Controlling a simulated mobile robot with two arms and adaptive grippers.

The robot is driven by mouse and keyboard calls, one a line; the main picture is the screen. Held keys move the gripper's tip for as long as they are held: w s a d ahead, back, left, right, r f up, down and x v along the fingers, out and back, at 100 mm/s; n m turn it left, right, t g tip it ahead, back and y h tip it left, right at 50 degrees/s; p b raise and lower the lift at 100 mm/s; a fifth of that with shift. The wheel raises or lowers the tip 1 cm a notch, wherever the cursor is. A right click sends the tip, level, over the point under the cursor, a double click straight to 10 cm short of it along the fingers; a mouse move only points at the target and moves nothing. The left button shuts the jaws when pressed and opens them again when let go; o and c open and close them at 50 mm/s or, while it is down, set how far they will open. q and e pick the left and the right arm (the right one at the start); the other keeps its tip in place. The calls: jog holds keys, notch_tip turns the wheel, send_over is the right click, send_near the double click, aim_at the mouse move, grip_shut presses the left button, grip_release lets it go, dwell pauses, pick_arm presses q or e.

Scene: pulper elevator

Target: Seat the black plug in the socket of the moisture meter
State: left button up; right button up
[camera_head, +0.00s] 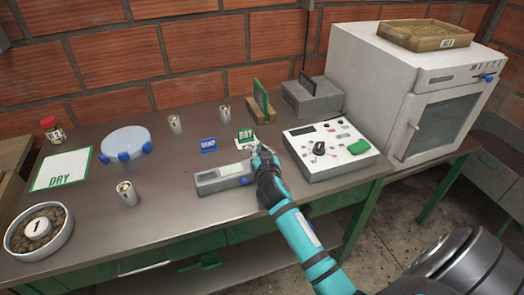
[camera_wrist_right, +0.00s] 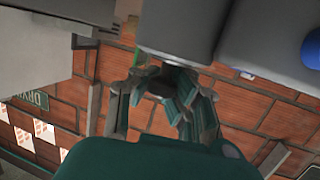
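My right gripper (camera_head: 262,154) is low over the table, between a grey box with a small display (camera_head: 223,178) and a white control box (camera_head: 331,150). I cannot tell which of these two is the moisture meter. A black knob-like piece (camera_head: 319,148) stands on the white box; I cannot tell whether it is the plug. No socket can be made out. In the right wrist view the fingers (camera_wrist_right: 160,92) curve toward each other with something dark between them, too unclear to name. Whether they grip anything cannot be told. My left gripper is not in view.
Small metal cups (camera_head: 127,193), a round white dish (camera_head: 126,142) and a bowl of beans (camera_head: 39,230) are at the left. A white oven (camera_head: 407,88) stands right.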

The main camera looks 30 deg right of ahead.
jog(key=o, duration=0.4)
jog(key=shift+a+r, duration=0.1)
jog(key=shift+o, duration=0.5)
jog(key=b+v, duration=0.1)
jog(key=v, duration=1.1)
